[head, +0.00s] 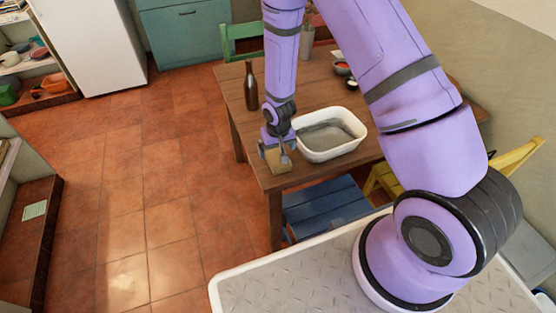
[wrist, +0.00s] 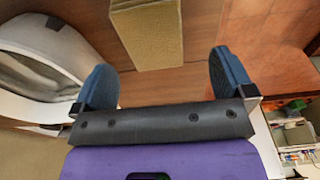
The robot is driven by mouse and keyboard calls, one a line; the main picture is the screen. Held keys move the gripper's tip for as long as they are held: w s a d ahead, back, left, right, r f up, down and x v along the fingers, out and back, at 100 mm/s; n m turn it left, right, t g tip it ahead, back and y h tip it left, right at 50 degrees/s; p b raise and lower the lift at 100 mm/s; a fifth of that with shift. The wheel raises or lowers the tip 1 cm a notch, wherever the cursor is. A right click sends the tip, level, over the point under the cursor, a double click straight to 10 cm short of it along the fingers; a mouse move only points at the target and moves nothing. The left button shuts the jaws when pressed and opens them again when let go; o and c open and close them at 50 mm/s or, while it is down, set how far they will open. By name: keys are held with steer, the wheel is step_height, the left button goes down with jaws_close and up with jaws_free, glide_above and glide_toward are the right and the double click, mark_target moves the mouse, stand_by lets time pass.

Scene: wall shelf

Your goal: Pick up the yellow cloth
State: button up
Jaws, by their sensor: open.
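The yellow cloth (head: 275,163) looks like a folded, tan-yellow block on the near left corner of the wooden table. It also shows at the top of the wrist view (wrist: 147,32), cut off by the frame edge. My gripper (head: 277,150) is at the cloth, pointing down, and partly covers it in the head view. In the wrist view my gripper (wrist: 164,75) is open, with one blue finger to each side and nothing between them. The cloth lies beyond the fingertips, roughly centred between them. I see no contact.
A white basin (head: 345,150) stands on the table (head: 230,92) just right of my gripper. A dark bottle (head: 251,88) stands behind, near the table's left edge. A blue stool (head: 325,205) is below the near edge. The tiled floor at left is clear.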

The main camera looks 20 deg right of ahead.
steer(key=shift+w+d+f, duration=0.15)
steer(key=shift+d+f, duration=0.05)
steer(key=shift+f, duration=1.15)
steer(key=shift+w+d+f, duration=0.1)
steer(key=shift+d+f, duration=0.05)
steer(key=shift+f, duration=1.2)
steer(key=c, duration=1)
steer(key=shift+r, duration=0.1)
steer(key=shift+r, duration=0.45)
steer(key=r, duration=0.2)
steer(key=shift+s+r, duration=0.3)
steer(key=shift+s, duration=0.05)
steer(key=s+r, duration=0.1)
steer(key=s, duration=1.4)
glide_toward(278, 156)
steer(key=s+d+f, duration=0.2)
steer(key=s+f, duration=0.1)
steer(key=s, duration=0.2)
steer(key=w+d+r, duration=0.5)
steer(key=w+r, duration=0.1)
steer(key=w, duration=0.4)
steer(key=shift+w, duration=0.15)
